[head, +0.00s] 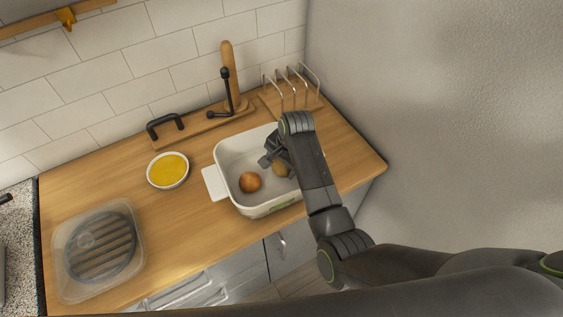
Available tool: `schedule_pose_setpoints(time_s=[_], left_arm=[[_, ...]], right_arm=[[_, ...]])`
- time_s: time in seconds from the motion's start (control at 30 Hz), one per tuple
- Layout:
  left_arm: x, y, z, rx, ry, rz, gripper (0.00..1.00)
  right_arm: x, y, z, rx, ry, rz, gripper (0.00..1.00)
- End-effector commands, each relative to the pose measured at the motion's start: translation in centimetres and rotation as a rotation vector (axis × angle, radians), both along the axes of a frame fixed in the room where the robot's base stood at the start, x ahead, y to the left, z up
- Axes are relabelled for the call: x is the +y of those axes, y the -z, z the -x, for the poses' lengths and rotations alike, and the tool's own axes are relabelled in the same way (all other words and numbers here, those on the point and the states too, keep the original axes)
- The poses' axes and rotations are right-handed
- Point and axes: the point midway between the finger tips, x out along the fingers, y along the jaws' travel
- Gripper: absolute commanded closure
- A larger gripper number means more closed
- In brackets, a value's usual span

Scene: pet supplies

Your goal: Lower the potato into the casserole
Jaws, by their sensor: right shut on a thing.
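The white casserole (228,151) stands on the wooden counter, with its handle tab pointing left. A round brown item (250,182), like an onion, lies inside it. My right gripper (275,165) reaches down into the casserole from the right. It is shut on a tan potato (279,170), which is partly hidden by the gripper and arm. The potato is inside the casserole's outline, low down; I cannot tell whether it touches the bottom. My left gripper is not in view.
A bowl of yellow contents (168,170) stands left of the casserole. A clear container with a dark ribbed round thing (98,250) is at the front left. A wooden board with a black handle (165,126) and a wire rack (291,88) stand behind. The wall closes off the right.

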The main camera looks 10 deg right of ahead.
Motion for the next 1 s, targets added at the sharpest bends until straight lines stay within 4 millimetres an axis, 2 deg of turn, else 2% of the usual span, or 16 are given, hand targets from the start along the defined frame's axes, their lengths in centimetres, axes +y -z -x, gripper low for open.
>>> schedule_pose_setpoints(time_s=[0.47, 0.5, 0.67, 1.0], left_arm=[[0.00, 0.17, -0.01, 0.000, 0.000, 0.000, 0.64], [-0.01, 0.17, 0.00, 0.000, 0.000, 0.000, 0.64], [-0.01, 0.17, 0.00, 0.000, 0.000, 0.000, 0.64], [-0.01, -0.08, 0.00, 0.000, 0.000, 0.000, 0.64]], right_arm=[[0.00, 0.40, -0.01, 0.000, 0.000, 0.000, 0.64], [0.00, 0.40, -0.01, 0.000, 0.000, 0.000, 0.33], [0.00, 0.39, -0.01, 0.000, 0.000, 0.000, 0.12], [-0.02, 0.18, 0.01, 0.001, 0.000, 0.001, 0.12]])
